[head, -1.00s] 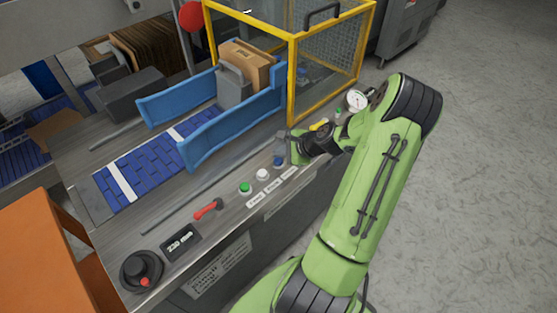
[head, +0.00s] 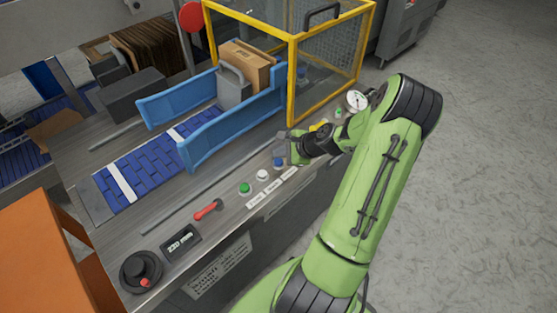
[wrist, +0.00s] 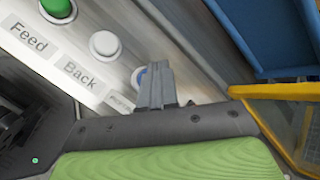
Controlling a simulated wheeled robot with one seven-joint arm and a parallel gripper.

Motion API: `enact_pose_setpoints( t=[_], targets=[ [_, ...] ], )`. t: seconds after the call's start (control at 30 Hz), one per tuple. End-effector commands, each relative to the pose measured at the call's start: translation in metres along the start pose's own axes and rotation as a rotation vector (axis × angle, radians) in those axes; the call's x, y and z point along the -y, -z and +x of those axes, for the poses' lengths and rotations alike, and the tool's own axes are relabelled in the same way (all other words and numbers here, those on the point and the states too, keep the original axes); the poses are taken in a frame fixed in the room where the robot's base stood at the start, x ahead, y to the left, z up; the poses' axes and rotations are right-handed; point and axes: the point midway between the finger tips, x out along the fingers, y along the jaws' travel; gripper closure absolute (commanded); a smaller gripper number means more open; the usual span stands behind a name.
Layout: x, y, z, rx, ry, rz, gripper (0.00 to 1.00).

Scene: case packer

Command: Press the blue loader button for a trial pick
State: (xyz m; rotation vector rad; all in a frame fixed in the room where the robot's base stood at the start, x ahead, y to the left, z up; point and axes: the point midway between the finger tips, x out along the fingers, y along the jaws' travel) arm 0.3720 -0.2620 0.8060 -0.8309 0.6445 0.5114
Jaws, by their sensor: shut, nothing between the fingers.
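The blue button (head: 279,163) is on the front edge of the machine's panel, at the right end of a row with a white and a green button. In the wrist view, only a sliver of the blue button (wrist: 139,77) shows beside my fingers. My gripper (head: 281,146) is shut and empty, with its fingertips right by the blue button. In the wrist view, the closed grey fingers of my gripper (wrist: 157,72) cover most of the button. I cannot tell whether they touch it.
The white button (head: 262,174), labelled Back, and the green button (head: 245,188), labelled Feed, are close by. A red-handled lever (head: 208,209) is further left. A yellow-framed guard (head: 292,80) and a blue rail (head: 235,130) rise behind my gripper.

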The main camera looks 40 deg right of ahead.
Motion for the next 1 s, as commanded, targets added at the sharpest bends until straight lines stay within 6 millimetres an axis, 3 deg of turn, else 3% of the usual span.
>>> enact_pose_setpoints(
  t=[1.0],
  targets=[
    [-0.0042,0.0042,0.0059,0.0,0.0,0.0,1.0]
  ],
)
